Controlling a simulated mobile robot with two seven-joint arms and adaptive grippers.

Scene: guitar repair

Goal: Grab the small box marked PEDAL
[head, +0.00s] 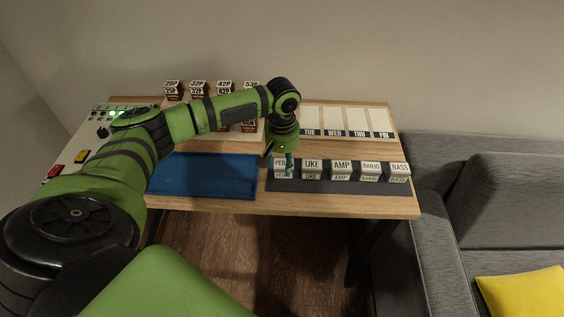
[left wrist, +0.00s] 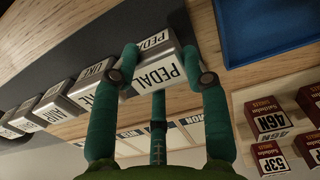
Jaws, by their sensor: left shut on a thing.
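The small box marked PEDAL (head: 280,171) is at the left end of a row of labelled boxes on a dark strip (head: 340,185). It also shows in the left wrist view (left wrist: 156,74), with its label facing the camera. My left gripper (head: 287,163) reaches down onto it from above. In the left wrist view the teal fingers (left wrist: 162,75) are closed around the box, on both sides of it. The fingers partly cover the box in the head view. I cannot tell whether it is lifted off the strip. My right gripper is not in view.
Boxes marked UKE (head: 312,169), AMP (head: 342,170), BANJO (head: 371,171) and BASS (head: 399,172) stand to the right in the row. A blue mat (head: 203,177) lies left of it. A weekday board (head: 346,121) and red-brown boxes (head: 172,89) are behind. A grey sofa (head: 510,205) stands at right.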

